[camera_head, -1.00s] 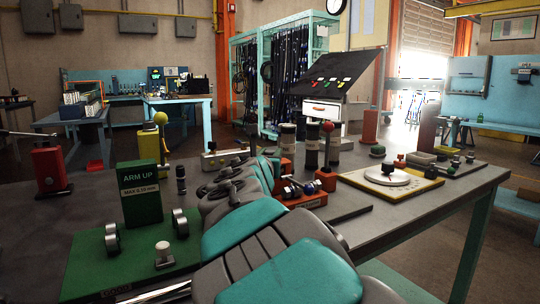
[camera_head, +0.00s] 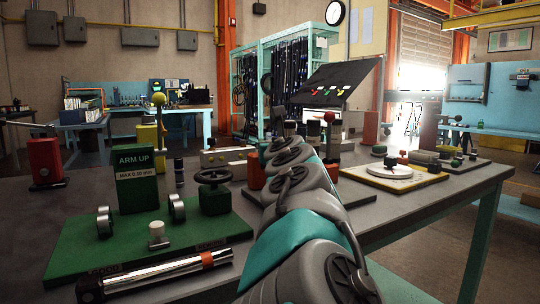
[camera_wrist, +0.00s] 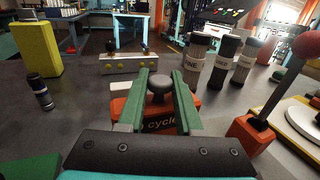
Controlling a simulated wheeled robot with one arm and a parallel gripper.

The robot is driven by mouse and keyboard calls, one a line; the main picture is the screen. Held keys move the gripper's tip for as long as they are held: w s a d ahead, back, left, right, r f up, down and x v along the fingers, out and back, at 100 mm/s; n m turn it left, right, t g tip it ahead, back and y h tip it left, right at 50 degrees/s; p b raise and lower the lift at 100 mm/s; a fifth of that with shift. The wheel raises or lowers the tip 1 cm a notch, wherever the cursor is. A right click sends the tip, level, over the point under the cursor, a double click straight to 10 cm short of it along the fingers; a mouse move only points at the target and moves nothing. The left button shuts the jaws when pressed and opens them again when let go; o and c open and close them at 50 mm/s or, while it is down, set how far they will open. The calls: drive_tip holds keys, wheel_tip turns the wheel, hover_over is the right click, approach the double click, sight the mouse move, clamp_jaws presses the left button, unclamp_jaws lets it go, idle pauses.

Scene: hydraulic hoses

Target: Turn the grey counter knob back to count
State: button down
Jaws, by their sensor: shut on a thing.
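A dark grey round knob (camera_wrist: 160,88) stands on an orange block with partly hidden lettering, "cycle" (camera_wrist: 158,125), in the wrist view. My gripper (camera_wrist: 161,76) has one green finger on each side of the knob and is shut on it. In the head view my arm hides the knob and most of the block; a bit of orange (camera_head: 255,172) shows left of the arm.
Dark labelled cylinders (camera_wrist: 220,62) stand beyond the block to the right. A red ball-topped lever (camera_wrist: 305,44) rises at right. A yellow block (camera_wrist: 37,48) and small dark cylinder (camera_wrist: 40,92) stand left. The green board (camera_head: 75,248) lies left of my arm.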

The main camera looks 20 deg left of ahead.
drive_tip(key=shift+n+g+y+b, duration=0.45)
drive_tip(key=shift+y+b, duration=0.25)
drive_tip(key=shift+b, duration=0.2)
drive_tip(key=c, duration=0.6)
unclamp_jaws()
drive_tip(key=shift+s, duration=0.1)
